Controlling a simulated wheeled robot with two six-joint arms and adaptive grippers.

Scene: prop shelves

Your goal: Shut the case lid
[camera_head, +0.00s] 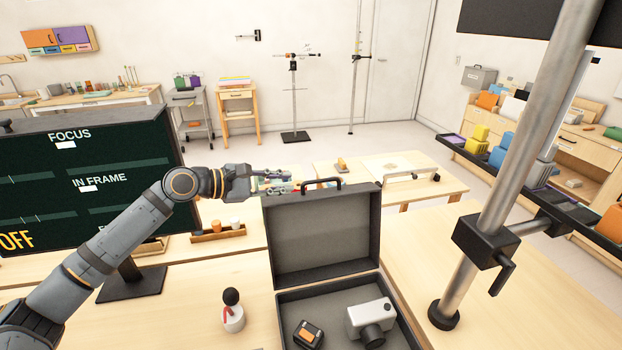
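The dark case stands open on the wooden table, its lid (322,235) raised nearly upright with a black handle (321,184) on the top edge. The case base (288,299) lies in front and holds a white camera (369,321) and a small black-and-orange item (308,334). My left gripper (284,182) is at the lid's top left corner, left of the handle. Its fingers look apart with nothing clearly between them; whether they touch the lid cannot be told. My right gripper is out of view.
A metal pole (512,140) with a black clamp stands right of the case. A dark screen (80,190) stands at the left. Table on the right is mostly clear.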

